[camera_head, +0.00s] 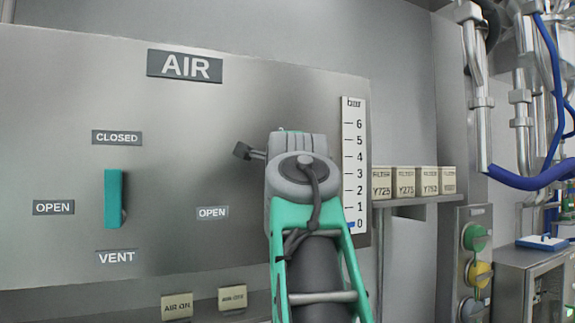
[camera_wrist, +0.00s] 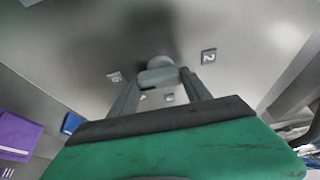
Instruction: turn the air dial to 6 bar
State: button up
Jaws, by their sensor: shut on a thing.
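The air dial is hidden behind my arm in the head view. In the wrist view a grey rounded knob (camera_wrist: 157,63), which looks like the dial, sits on the panel. My gripper (camera_wrist: 158,82) reaches it with one finger on each side and is shut on it. Small number plates stand around the knob: a 2 (camera_wrist: 208,56) at right and a less readable one (camera_wrist: 115,77) at left. In the head view the bar scale (camera_head: 354,150) runs from 0 to 6, with a blue mark (camera_head: 351,224) at the 0 end.
The steel panel (camera_head: 60,110) carries an AIR sign (camera_head: 185,66) and a teal lever (camera_head: 113,198), upright among CLOSED, OPEN and VENT labels. Filter boxes (camera_head: 404,181) sit on a shelf at right. Green and yellow knobs (camera_head: 478,272), pipes (camera_head: 478,90) and a blue hose (camera_head: 530,180) stand farther right.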

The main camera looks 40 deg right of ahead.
jog(key=o, duration=1.4)
jog(key=shift+c, duration=0.2)
jog(key=shift+s, duration=0.1)
jog(key=b+v, duration=0.2)
jog(key=v, duration=0.5)
jog(key=shift+s+a+b, duration=0.25)
jog(key=shift+s+b, duration=0.05)
jog(key=shift+b, duration=0.1)
